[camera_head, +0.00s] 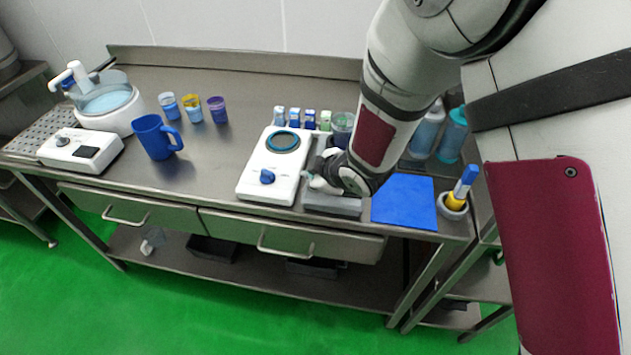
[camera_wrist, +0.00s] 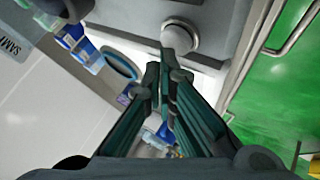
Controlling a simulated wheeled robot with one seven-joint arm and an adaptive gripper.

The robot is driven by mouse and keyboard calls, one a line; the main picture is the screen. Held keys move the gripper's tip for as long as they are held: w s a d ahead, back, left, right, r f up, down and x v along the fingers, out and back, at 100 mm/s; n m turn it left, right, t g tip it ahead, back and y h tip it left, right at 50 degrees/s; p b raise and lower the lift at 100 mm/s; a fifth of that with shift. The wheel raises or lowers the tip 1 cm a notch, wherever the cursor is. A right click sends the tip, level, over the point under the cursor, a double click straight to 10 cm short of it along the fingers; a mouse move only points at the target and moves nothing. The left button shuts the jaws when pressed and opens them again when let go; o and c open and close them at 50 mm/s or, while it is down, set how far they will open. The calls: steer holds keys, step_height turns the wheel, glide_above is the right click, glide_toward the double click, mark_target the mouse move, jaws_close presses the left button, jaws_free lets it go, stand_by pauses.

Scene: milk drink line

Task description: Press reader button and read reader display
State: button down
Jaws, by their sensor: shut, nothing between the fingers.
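The reader appears to be the low grey unit (camera_head: 333,206) on the bench, largely covered by my gripper in the head view. My gripper (camera_head: 314,183) is low over the grey unit's left part. In the wrist view my gripper (camera_wrist: 165,68) has its dark fingers shut and empty, with the tips close to the button. I cannot tell whether they touch it. I cannot make out a display; it may be hidden by the hand.
Small vials (camera_head: 294,117) stand behind. A blue mat (camera_head: 404,202) and a mortar (camera_head: 452,206) lie right.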

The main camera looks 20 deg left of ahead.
steer(key=shift+f, duration=0.45)
stand_by(0.5)
steer(key=shift+r, duration=0.9)
steer(key=shift+r+p, duration=1)
steer(key=shift+r, duration=1.5)
